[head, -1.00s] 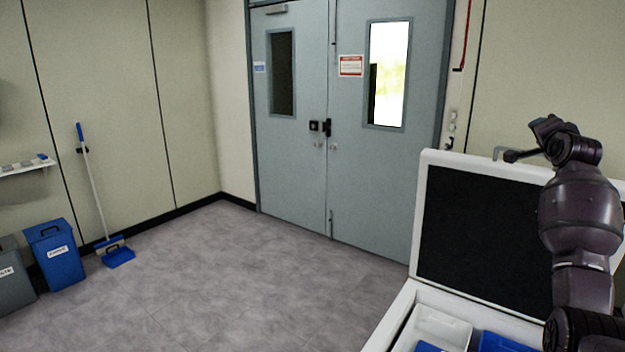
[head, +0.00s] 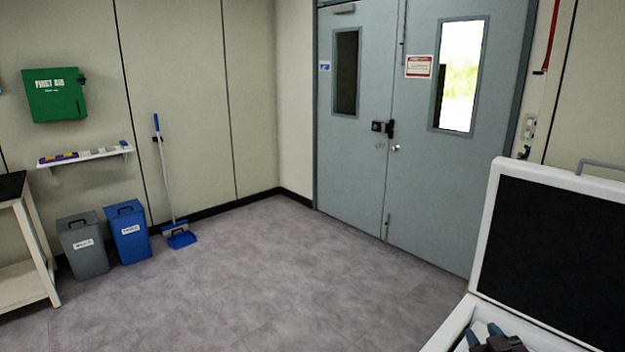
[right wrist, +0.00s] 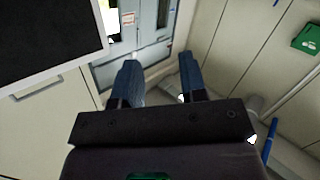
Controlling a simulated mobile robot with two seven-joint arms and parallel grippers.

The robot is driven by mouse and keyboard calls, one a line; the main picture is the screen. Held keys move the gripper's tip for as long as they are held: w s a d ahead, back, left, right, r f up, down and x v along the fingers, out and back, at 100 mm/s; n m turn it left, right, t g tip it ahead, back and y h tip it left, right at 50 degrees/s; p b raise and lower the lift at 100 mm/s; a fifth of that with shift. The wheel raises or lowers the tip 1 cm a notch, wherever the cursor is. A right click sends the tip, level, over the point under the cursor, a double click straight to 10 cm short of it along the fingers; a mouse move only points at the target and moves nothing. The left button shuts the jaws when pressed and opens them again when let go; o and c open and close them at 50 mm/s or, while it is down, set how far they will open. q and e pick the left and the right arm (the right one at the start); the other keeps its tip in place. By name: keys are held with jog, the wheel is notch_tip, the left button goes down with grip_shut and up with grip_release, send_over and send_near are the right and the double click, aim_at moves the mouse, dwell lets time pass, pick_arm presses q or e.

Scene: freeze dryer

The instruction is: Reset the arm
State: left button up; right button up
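My right gripper (head: 486,331) shows low at the right of the head view, over the front part of the white chest with the raised lid. Only its dark body and bluish fingertips are visible there. In the right wrist view its two blue fingers (right wrist: 159,66) stand apart with nothing between them, so it is open and empty. The rest of my right arm is out of the head view. My left gripper is not in view.
The raised lid (head: 553,262) has a dark inner panel and a grey handle (head: 602,166). Grey double doors (head: 427,185) are behind. The middle floor is clear.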

jog(key=s+a+f+g, duration=0.2)
jog(key=s+a+f, duration=0.2)
jog(key=s+f, duration=0.4)
jog(key=s+a+f+m+g+y, duration=0.1)
jog(key=s+a+f, duration=0.3)
jog(key=s+f, duration=0.5)
jog(key=s+g, duration=0.1)
jog(key=s, duration=0.4)
jog(key=shift+s+a+g, duration=0.3)
jog(key=shift+a+g, duration=0.1)
jog(key=shift+s+d+m, duration=0.1)
jog(key=shift+d+m, duration=0.05)
jog(key=shift+m, duration=0.15)
